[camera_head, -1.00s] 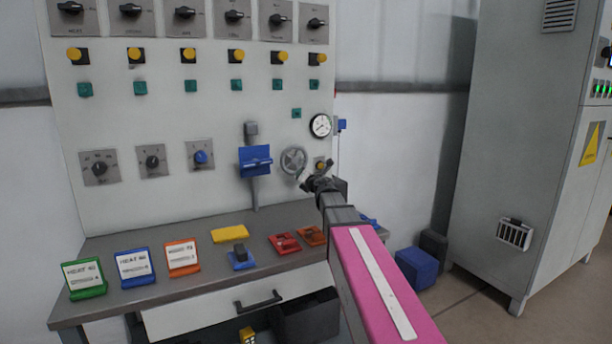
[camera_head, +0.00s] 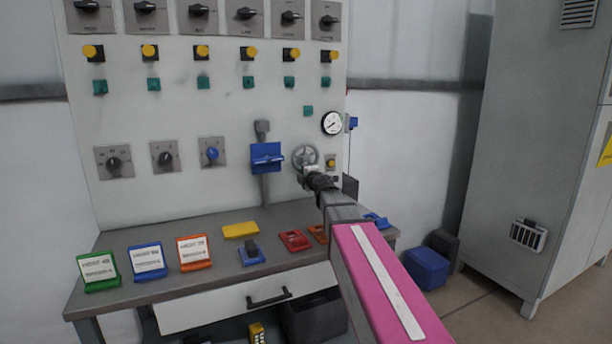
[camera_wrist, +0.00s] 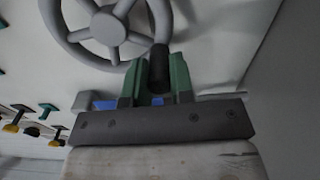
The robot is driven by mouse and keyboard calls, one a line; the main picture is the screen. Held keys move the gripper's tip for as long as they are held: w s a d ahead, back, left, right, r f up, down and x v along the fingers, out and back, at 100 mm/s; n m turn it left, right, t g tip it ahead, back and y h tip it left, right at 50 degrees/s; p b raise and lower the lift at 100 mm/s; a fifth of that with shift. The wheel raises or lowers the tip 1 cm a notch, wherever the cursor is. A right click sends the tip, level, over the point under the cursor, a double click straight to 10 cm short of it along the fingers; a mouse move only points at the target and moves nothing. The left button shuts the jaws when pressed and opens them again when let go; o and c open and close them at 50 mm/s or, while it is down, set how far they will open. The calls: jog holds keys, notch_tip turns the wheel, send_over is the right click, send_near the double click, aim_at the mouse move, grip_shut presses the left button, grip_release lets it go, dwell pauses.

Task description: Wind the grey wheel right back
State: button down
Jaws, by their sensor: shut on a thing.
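The grey wheel (camera_head: 304,153) is a spoked handwheel on the panel, right of a blue bracket. In the wrist view the wheel (camera_wrist: 108,28) fills the top left, with its rim and several spokes showing. A dark handle (camera_wrist: 158,62) stands out from the rim at its lower right. My gripper (camera_wrist: 160,78) has green fingers, one on each side of this handle, and is shut on it. In the head view my gripper (camera_head: 311,171) is at the wheel's lower edge, and my arm hides part of it.
A round dial gauge (camera_head: 331,123) is above and right of the wheel, and a yellow button (camera_head: 331,163) is close to its right. The blue bracket (camera_head: 267,157) is close on the left. A bench (camera_head: 215,282) with coloured cards and blocks runs below.

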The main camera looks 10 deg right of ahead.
jog(key=shift+s+a+r+m, duration=0.1)
jog(key=shift+a+m, duration=0.1)
jog(key=shift+m, duration=0.3)
jog(key=c, duration=1)
grip_release()
jog(key=v, duration=1)
jog(key=shift+s+d+r, duration=0.1)
jog(key=shift+s, duration=0.3)
